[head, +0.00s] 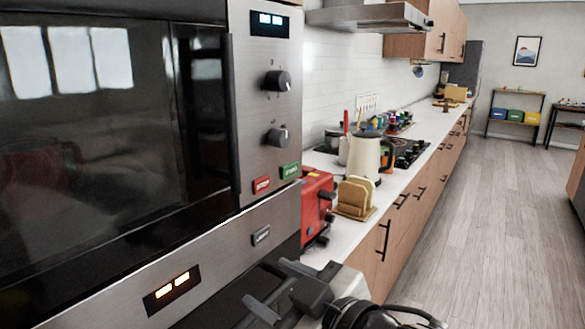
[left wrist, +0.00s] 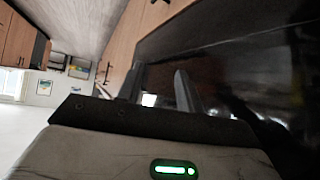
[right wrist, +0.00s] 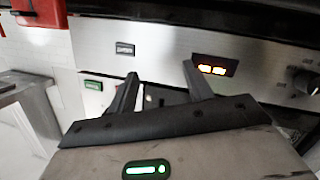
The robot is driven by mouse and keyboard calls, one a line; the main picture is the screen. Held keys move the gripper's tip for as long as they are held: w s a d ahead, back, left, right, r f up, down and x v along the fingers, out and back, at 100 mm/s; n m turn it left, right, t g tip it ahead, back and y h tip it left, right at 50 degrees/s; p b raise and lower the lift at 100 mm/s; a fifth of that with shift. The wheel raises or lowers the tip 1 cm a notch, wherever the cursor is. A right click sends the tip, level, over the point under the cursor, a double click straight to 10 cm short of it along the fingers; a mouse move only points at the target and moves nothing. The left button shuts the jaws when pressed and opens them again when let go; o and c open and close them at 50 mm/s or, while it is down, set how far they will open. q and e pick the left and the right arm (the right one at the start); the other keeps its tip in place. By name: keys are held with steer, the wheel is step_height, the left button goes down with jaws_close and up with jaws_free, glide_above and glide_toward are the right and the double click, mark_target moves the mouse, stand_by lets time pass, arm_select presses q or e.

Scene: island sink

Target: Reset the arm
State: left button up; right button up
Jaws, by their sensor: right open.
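My right gripper (head: 265,288) shows at the bottom of the head view, in front of the lower oven panel and beside the counter end. Its two fingers are apart and empty, and they also show in the right wrist view (right wrist: 160,70), pointing at the steel panel with lit orange digits. My left gripper is outside the head view. In the left wrist view (left wrist: 159,70) its two fingers stand apart with nothing seen between them, near a dark glossy surface and wood cabinet fronts.
A built-in oven (head: 100,130) with knobs fills the left of the head view, close to my right gripper. A red toaster (head: 316,205), a toast rack (head: 355,198) and a cream kettle (head: 364,155) stand on the white counter. The wooden floor (head: 490,220) at right is clear.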

steer(key=s+d+f+m+g+h, duration=0.1)
steer(key=s+d+f+m+h, duration=0.2)
steer(key=d+f, duration=0.35)
steer(key=s+d+f+m+g+h, duration=0.1)
steer(key=d+f+m+h, duration=0.35)
steer(key=f, duration=0.35)
steer(key=s+d+f+m+g+h, duration=0.3)
steer(key=s+d+f+g, duration=0.3)
steer(key=s+d+f, duration=0.65)
steer(key=w+a+f+t+y, duration=0.2)
steer(key=w+a+f+t, duration=0.2)
steer(key=a+f+t, duration=0.2)
step_height(320, 180, down, 2)
steer(key=shift+f, duration=0.25)
